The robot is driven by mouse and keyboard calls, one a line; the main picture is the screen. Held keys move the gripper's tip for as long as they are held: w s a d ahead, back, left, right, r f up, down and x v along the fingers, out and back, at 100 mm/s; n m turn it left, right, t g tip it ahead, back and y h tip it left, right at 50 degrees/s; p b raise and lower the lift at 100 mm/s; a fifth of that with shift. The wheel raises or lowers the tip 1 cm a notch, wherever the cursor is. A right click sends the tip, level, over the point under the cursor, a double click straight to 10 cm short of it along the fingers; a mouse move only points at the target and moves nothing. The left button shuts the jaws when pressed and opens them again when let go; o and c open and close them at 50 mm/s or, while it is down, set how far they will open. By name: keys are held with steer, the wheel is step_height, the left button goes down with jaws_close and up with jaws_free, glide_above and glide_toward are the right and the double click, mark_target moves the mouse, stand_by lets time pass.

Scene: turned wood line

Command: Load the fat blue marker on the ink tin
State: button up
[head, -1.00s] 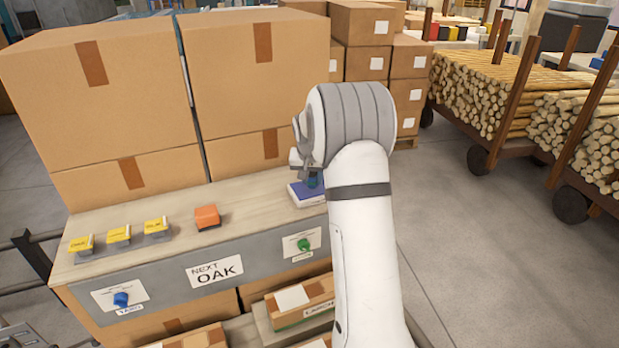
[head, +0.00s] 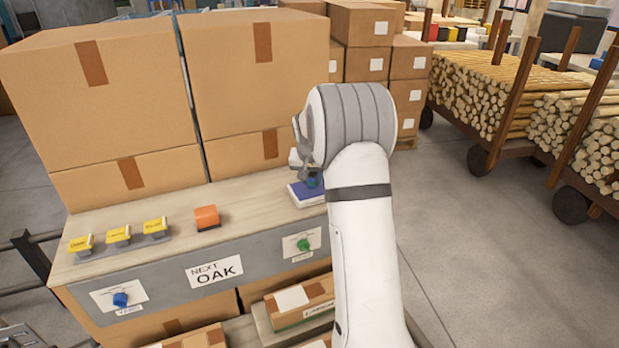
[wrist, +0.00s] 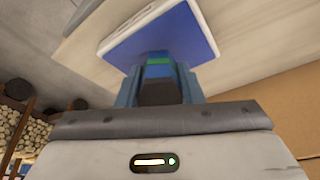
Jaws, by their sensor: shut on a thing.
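The ink tin (head: 304,195) is a flat pad with a blue top and pale sides, at the right end of the shelf. It fills the upper middle of the wrist view (wrist: 190,30). My gripper (head: 311,179) points down over the tin and is shut on the fat blue marker (wrist: 159,72). The marker shows a blue body, a green band and a dark part between the bluish fingers. Its lower end is over the blue top; I cannot tell if it touches. My arm hides the tin's right side in the head view.
An orange block (head: 207,217) and several yellow-topped stamps (head: 118,235) stand left on the shelf. Large cartons (head: 255,80) rise behind. Bare shelf lies between orange block and tin.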

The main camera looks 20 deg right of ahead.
steer(key=shift+r+p, duration=1.9)
steer(key=shift+r, duration=1.6)
